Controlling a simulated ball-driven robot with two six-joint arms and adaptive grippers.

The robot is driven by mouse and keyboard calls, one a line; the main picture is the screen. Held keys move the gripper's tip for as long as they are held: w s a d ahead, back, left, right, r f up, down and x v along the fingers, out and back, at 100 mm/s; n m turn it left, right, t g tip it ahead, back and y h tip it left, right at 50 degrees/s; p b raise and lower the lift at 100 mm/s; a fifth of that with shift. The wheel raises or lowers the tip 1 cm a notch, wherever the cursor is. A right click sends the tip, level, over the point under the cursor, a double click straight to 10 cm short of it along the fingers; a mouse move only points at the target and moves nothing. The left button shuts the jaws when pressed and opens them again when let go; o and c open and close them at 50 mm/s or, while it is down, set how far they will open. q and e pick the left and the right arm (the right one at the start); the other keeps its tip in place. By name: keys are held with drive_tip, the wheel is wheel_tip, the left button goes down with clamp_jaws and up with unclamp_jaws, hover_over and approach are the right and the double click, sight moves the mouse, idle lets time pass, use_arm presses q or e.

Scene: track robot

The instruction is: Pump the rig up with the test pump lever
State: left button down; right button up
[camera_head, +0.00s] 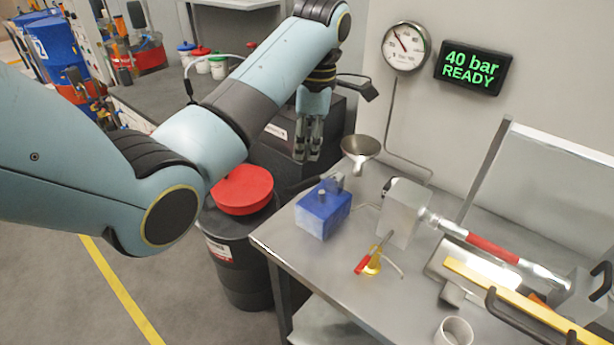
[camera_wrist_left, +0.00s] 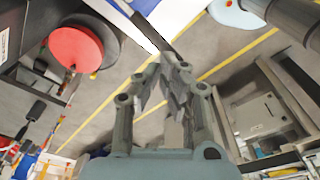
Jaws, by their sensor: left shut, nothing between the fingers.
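The blue test pump (camera_head: 323,212) sits on the left part of the steel bench. A dark bar (camera_head: 303,185) shows behind its left side; I cannot tell whether it is the lever. My left gripper (camera_head: 309,154) is shut and empty, pointing down above and behind the pump, apart from it. The shut fingers also show in the left wrist view (camera_wrist_left: 176,90), over the floor. A round pressure gauge (camera_head: 406,46) hangs on the wall. The display (camera_head: 474,70) beside it reads 40 bar READY. My right gripper is not in view.
A metal funnel (camera_head: 361,149) stands behind the pump. A grey block (camera_head: 405,208) joins a pipe with a red section (camera_head: 480,243). A drum with a red lid (camera_head: 243,189) stands left of the steel bench (camera_head: 330,285).

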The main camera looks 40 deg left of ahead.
sight(302, 183)
use_arm(q)
drive_tip(key=shift+f, duration=0.1)
drive_tip(key=shift+s+a+f, duration=0.1)
drive_tip(key=shift+a+f, duration=0.05)
drive_tip(key=shift+f, duration=1.55)
drive_tip(key=shift+s+a+f, duration=0.1)
drive_tip(key=shift+a+f, duration=0.05)
drive_tip(key=shift+f, duration=1.5)
